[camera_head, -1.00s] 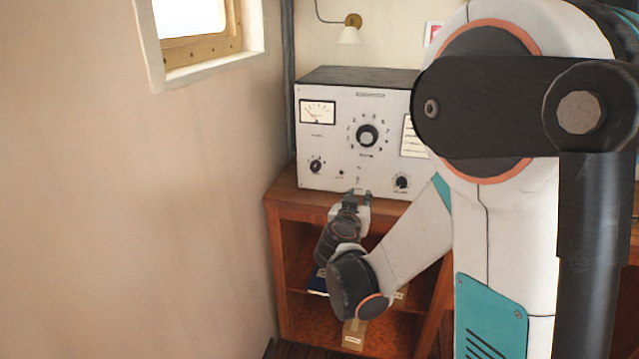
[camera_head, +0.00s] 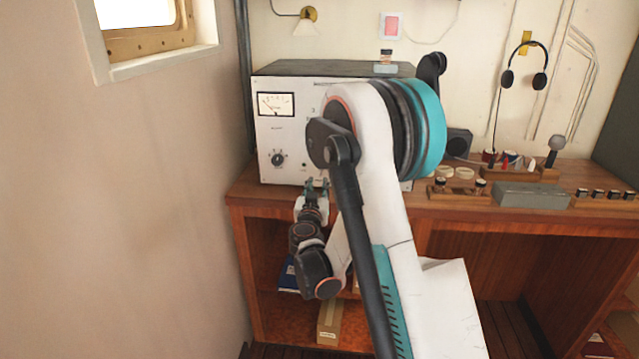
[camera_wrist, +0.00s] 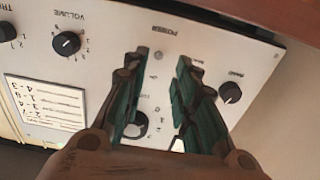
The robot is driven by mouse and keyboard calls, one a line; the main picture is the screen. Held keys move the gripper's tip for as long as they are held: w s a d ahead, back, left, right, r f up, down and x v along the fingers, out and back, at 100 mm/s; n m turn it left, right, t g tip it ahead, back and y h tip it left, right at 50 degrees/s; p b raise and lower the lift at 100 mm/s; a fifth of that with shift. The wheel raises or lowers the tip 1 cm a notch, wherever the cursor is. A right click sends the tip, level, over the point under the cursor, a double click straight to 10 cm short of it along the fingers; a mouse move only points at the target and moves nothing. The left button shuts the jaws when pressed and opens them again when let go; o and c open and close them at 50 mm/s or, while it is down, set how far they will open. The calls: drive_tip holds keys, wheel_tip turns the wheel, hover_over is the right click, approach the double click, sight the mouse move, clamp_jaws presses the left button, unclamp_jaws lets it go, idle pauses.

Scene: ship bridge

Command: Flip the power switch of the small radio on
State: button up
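The radio is a box with a pale front panel (camera_head: 288,135), a meter and knobs, standing on the wooden desk; my arm hides its right part in the head view. The wrist view shows the panel (camera_wrist: 85,75) upside down, with a POWER label. A small fitting by that label (camera_wrist: 158,55) looks like the power switch; its lever position cannot be made out. My gripper (camera_head: 317,183) is at the lower panel. In the wrist view my gripper (camera_wrist: 163,58) has two fingers apart, one on either side of the switch, with nothing held; contact cannot be judged.
The volume knob (camera_wrist: 66,43) and another knob (camera_wrist: 231,92) flank the fingers. A large dial (camera_wrist: 135,125) is partly hidden behind them. The desk (camera_head: 470,208) holds a grey block (camera_head: 531,195) and small items on the right. A wall stands close on the left.

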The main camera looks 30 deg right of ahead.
sight(320, 176)
drive_tip(key=b+x, duration=0.1)
drive_tip(key=x, duration=0.5)
clamp_jaws()
